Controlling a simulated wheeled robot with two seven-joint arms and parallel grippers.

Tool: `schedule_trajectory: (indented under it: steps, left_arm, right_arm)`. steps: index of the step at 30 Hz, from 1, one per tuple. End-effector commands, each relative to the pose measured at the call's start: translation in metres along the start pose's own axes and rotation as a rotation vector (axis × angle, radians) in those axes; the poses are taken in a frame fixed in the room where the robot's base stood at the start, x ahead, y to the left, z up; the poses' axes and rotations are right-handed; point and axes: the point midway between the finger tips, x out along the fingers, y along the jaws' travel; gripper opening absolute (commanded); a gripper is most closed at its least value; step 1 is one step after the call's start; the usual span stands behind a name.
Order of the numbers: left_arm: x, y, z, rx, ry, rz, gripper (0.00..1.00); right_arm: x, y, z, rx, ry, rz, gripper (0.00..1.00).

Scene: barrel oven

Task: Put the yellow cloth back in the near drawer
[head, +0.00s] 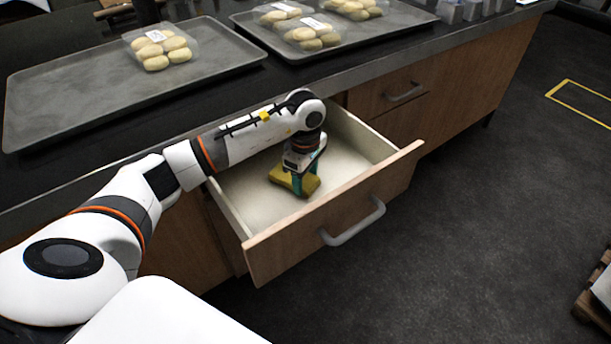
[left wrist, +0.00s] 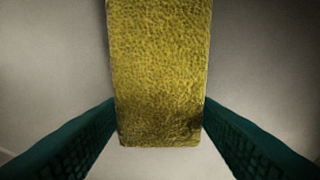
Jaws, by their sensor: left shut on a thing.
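The yellow cloth (head: 301,184) is inside the open near drawer (head: 384,146), at about the middle of its pale floor. My left gripper (head: 305,178) reaches down into the drawer and is shut on the cloth. In the left wrist view the cloth (left wrist: 160,75) fills the middle, with a green finger (left wrist: 160,135) close on each side. I cannot tell whether the cloth touches the drawer floor. My right gripper is not in view.
The drawer's front panel with its grey handle (head: 353,222) sticks out from the counter. A shut drawer (head: 404,92) lies to its right. Trays (head: 215,62) with packs of pale rolls (head: 165,48) stand on the counter above.

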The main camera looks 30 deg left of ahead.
Motion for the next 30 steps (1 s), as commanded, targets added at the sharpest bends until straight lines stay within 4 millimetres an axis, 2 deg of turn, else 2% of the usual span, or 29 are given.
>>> schedule_trajectory:
  steps: [1, 2, 5, 17, 30]
  left_arm:
    - [0.001, 0.000, 0.000, 0.000, 0.000, 0.000, 0.11]
    - [0.000, 0.000, 0.000, 0.000, 0.000, 0.000, 0.60]
    - [0.000, 0.000, 0.000, 0.000, 0.000, 0.000, 0.76]
    - [-0.003, 0.000, 0.000, 0.000, 0.000, 0.000, 0.77]
    - [-0.093, -0.001, 0.000, 0.000, 0.000, -0.004, 0.77]
  right_arm:
    - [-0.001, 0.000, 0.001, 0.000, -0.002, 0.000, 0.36]
    - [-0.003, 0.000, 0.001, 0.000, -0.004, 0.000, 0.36]
    - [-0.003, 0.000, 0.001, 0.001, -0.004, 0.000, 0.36]
    - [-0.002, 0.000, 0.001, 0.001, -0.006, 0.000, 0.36]
    - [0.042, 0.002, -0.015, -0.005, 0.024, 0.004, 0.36]
